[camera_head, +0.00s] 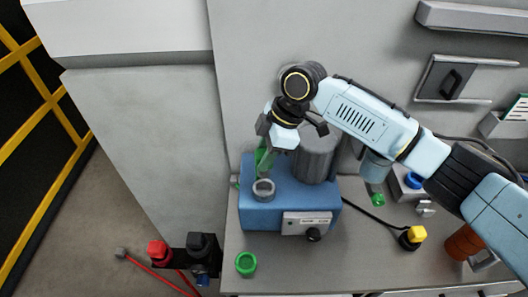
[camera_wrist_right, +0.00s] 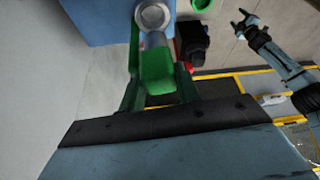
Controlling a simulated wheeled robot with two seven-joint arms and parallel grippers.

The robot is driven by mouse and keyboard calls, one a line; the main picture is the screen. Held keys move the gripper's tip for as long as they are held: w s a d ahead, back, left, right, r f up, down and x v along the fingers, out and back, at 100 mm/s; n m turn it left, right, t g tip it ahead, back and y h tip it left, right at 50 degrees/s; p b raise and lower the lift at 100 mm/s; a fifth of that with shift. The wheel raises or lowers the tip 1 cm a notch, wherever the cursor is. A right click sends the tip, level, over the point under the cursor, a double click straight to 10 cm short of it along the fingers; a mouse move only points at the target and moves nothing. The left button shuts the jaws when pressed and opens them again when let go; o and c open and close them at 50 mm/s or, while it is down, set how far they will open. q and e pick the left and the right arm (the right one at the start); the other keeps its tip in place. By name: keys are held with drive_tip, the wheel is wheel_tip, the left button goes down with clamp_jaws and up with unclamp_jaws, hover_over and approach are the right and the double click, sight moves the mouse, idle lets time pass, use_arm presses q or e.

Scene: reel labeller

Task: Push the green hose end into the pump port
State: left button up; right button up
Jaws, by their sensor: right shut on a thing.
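The green hose end (camera_head: 264,160) is held in my right gripper (camera_head: 267,138), above the back left of the blue pump (camera_head: 262,214). The pump port is a grey ring (camera_head: 264,189) on the pump's top, just in front of and below the hose end. In the right wrist view the hose end (camera_wrist_right: 156,72) sits between the jaws, its grey tip toward the port ring (camera_wrist_right: 154,15). I cannot tell whether tip and ring touch. My left gripper (camera_wrist_right: 250,29) shows in the right wrist view, away from the pump, fingers apart and empty.
A grey cylinder (camera_head: 317,157) stands on the pump behind the port. A green ring (camera_head: 246,263) lies on the bench in front. Red and black connectors (camera_head: 160,252) are at the left. A yellow-topped plug (camera_head: 416,234) and a brown cylinder (camera_head: 464,243) are at the right.

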sight(264, 177)
idle(0.3)
drive_tip(key=shift+f+b, duration=0.5)
drive_tip(key=shift+f, duration=0.7)
drive_tip(key=shift+f+b, duration=1.15)
drive_tip(key=shift+f, duration=1.5)
drive_tip(key=shift+f+p, duration=0.25)
drive_tip(key=shift+p, duration=0.3)
drive_tip(key=shift+f, duration=0.2)
drive_tip(key=o, duration=1.1)
drive_tip(key=shift+r, duration=0.15)
drive_tip(key=b+v, duration=0.1)
drive_tip(key=v, duration=1.2)
drive_tip(key=shift+r, duration=0.1)
